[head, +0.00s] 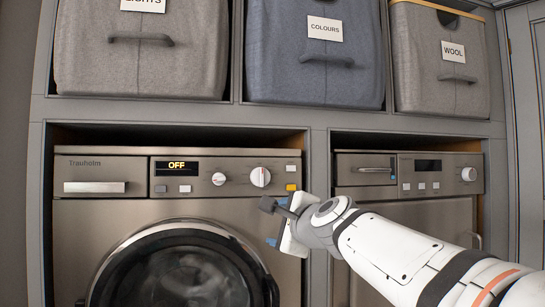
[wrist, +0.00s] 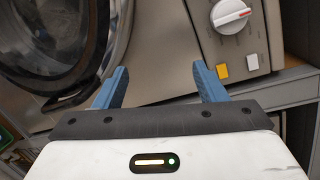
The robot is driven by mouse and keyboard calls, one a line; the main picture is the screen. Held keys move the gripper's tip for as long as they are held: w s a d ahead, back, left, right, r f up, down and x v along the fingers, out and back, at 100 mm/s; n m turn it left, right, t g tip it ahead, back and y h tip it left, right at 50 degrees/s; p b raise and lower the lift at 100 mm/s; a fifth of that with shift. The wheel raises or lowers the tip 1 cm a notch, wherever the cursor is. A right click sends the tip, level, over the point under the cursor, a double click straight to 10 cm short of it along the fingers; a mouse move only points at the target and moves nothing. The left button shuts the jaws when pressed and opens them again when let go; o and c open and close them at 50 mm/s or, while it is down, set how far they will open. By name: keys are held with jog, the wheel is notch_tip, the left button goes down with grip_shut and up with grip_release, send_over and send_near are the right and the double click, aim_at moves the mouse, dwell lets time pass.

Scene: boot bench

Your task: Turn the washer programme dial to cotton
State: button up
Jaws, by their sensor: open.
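The washer (head: 120,215) stands in the left bay, and its display (head: 177,166) reads OFF. Its larger white dial (head: 260,177) has a red mark pointing about straight up; a smaller dial (head: 219,179) sits to its left. I cannot read any programme names. The larger dial also shows at the top right of the wrist view (wrist: 231,15), cut by the frame edge. My gripper (head: 276,222) is open and empty, below the larger dial in front of the washer's right side. In the wrist view its blue fingers (wrist: 160,70) are apart, with the dial beyond the right one.
The washer has a yellow button (head: 291,187), a white button (head: 291,168) and a round door (head: 185,262). A second machine (head: 430,210) stands right, partly behind my arm. Fabric bins labelled COLOURS (head: 315,70) and WOOL (head: 435,85) sit above, beside another grey bin (head: 140,70).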

aim_at(264, 175)
notch_tip(264, 175, up, 9)
jog(key=w+m+t+p, duration=0.1)
jog(key=m+t+p, duration=0.1)
jog(key=m, duration=0.1)
jog(key=x, duration=0.2)
jog(key=p+x, duration=0.1)
jog(key=x, duration=0.5)
jog(key=shift+s+a, duration=0.15)
jog(key=shift+a, duration=0.1)
jog(key=c, duration=0.9)
jog(key=shift+s+d, duration=0.1)
jog(key=shift+d, duration=0.05)
jog(key=shift+c, duration=0.4)
jog(key=shift+r, duration=0.2)
